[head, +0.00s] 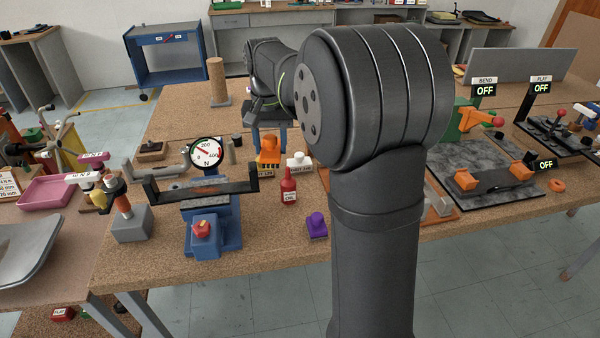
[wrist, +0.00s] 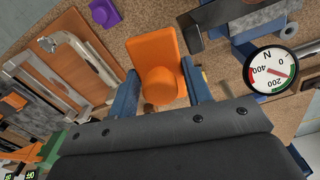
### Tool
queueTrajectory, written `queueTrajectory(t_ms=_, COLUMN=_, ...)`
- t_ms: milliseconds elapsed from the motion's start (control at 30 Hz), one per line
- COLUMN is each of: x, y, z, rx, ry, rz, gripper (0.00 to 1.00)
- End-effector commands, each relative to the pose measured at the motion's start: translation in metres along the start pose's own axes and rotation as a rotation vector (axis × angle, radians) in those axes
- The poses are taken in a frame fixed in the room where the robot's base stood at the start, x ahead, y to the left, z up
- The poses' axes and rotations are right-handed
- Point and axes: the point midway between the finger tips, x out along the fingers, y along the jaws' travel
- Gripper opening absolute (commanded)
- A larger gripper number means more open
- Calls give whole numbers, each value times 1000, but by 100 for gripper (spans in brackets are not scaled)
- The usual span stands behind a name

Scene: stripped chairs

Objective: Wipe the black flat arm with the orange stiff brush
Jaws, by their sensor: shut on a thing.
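The black flat arm (head: 165,190) lies across the blue vise (head: 212,235) in the head view, with upturned ends and a reddish-brown patch along its middle. One end of the arm also shows at the top right of the wrist view (wrist: 192,32). My gripper (head: 267,138) is shut on the orange stiff brush (head: 267,152), right of and behind the arm. In the wrist view the brush (wrist: 152,45) sits between the two blue fingers (wrist: 160,78). The brush is apart from the arm. I cannot tell whether it touches the table.
A round gauge (head: 204,152) stands behind the black arm. A red bottle (head: 289,186), a white labelled block (head: 299,161) and a purple block (head: 316,225) stand to the right. A wooden post (head: 218,82) is farther back. My own arm hides part of the bench.

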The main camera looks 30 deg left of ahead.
Motion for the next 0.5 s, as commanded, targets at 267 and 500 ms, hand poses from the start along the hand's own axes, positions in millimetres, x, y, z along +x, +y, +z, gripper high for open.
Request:
queueTrajectory(t_ms=267, x=-5, y=-121, z=6, rx=-96, ry=-1, rz=0, gripper=27)
queueTrajectory(t_ms=500, x=-2, y=-194, z=30, rx=-167, ry=-1, rz=0, gripper=27)
